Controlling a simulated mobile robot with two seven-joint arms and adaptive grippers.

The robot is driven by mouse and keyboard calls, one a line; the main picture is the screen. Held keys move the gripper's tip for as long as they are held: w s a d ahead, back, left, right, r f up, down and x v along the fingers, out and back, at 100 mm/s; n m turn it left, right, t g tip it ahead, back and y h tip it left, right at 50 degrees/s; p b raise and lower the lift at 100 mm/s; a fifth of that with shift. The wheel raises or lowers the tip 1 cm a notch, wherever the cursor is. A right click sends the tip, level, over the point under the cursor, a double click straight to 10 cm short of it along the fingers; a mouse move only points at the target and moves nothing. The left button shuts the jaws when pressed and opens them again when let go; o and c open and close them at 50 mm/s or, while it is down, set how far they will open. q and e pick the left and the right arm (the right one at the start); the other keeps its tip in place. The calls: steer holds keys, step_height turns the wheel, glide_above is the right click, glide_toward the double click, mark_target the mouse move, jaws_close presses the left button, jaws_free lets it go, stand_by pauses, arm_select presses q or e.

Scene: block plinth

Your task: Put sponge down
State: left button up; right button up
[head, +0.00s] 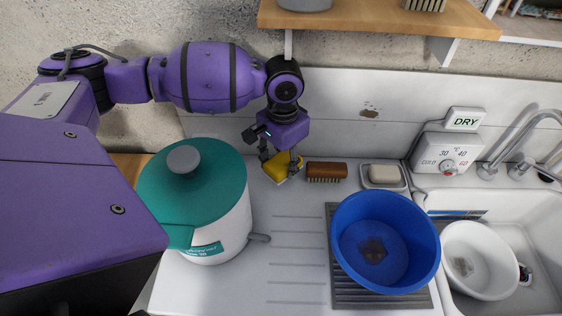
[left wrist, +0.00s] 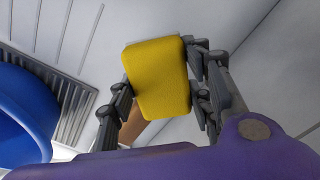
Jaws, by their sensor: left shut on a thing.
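The yellow sponge (head: 281,166) is at the back of the white draining counter (head: 290,225), left of a brown brush. My left gripper (head: 281,163) is over it, pointing down, with its fingers shut on the sponge. In the left wrist view the sponge (left wrist: 158,78) fills the space between the two fingers of the gripper (left wrist: 160,95). I cannot tell whether the sponge touches the counter or is just above it. My right gripper is not in view.
A brown brush (head: 327,170) and a soap dish (head: 384,177) stand right of the sponge. A white pot with a teal lid (head: 195,190) is at left. A blue basin (head: 352,222) sits on the grey ridged mat (head: 380,298). A white bowl (head: 478,265) is in the sink.

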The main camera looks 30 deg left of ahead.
mark_target(281, 155)
arm_select(q)
steer(key=shift+w+a+f, duration=0.45)
steer(key=shift+w+f, duration=0.1)
steer(key=shift+f, duration=0.2)
steer(key=shift+w+a+f, duration=0.1)
steer(key=shift+w+f, duration=0.1)
steer(key=shift+f, duration=1.55)
steer(key=shift+f, duration=0.15)
steer(key=o, duration=1.2)
step_height(281, 155, up, 8)
steer(key=shift+f, duration=0.1)
steer(key=shift+s, duration=0.1)
